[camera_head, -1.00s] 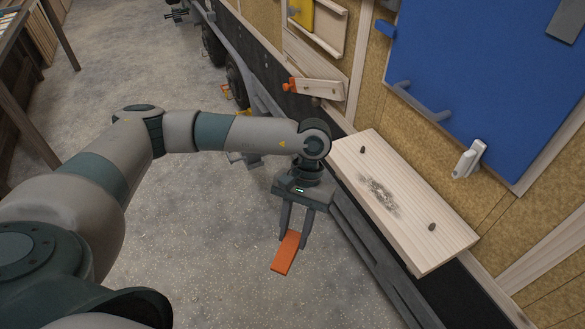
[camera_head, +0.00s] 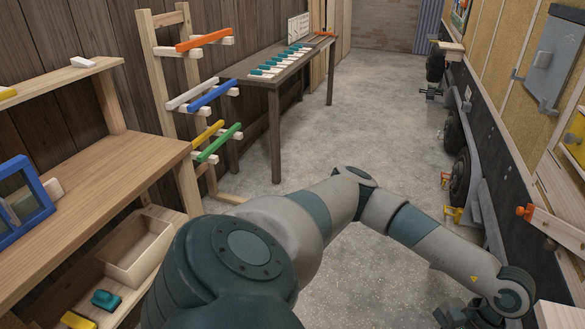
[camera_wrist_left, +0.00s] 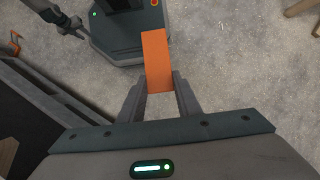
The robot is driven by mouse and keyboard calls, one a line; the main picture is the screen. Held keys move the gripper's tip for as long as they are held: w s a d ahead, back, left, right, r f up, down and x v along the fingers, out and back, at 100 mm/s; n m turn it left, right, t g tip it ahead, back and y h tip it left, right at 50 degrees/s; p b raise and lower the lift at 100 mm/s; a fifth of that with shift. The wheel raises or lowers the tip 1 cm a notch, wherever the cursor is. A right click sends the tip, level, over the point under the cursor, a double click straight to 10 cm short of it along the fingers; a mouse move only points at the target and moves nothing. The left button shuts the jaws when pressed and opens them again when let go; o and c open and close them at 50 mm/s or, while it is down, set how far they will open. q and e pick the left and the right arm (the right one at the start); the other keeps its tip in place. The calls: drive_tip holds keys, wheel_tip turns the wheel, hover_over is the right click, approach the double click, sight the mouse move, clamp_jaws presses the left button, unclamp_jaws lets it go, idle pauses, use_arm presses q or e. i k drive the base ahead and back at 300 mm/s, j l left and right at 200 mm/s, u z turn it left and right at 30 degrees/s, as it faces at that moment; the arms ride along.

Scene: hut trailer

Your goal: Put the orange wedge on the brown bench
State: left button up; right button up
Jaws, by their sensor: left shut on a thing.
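The orange wedge (camera_wrist_left: 157,55) is held between the two fingers of my left gripper (camera_wrist_left: 160,88), above the floor, in the left wrist view. A dark brown bench (camera_head: 272,84) stands at the back along the left wall, with a row of teal and white pieces on top. A forked dark part, probably my right gripper (camera_wrist_left: 72,28), shows at the upper left of the wrist view; its opening is unclear.
A lighter wooden workbench (camera_head: 100,178) with a blue frame (camera_head: 38,208) stands at the near left. A rack (camera_head: 165,85) with coloured bars is between it and the brown bench. The trailer side with wheels (camera_head: 460,178) lines the right.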

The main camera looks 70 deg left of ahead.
sight(127, 171)
drive_tip(key=u, duration=1.65)
drive_tip(key=i+j+u, duration=0.1)
drive_tip(key=u, duration=0.35)
drive_tip(key=i+u, duration=0.15)
drive_tip(key=u, duration=0.3)
drive_tip(key=i+u, duration=0.2)
drive_tip(key=u, duration=0.2)
drive_tip(key=i+l+u, duration=0.2)
drive_tip(key=u, duration=0.2)
drive_tip(key=i+l+u, duration=0.15)
drive_tip(key=u, duration=0.25)
drive_tip(key=i+l+u, duration=0.1)
drive_tip(key=i+l, duration=0.15)
drive_tip(key=i+l+u, duration=0.1)
drive_tip(key=l, duration=0.35)
drive_tip(key=i+l+u, duration=0.1)
drive_tip(key=i+l, duration=0.35)
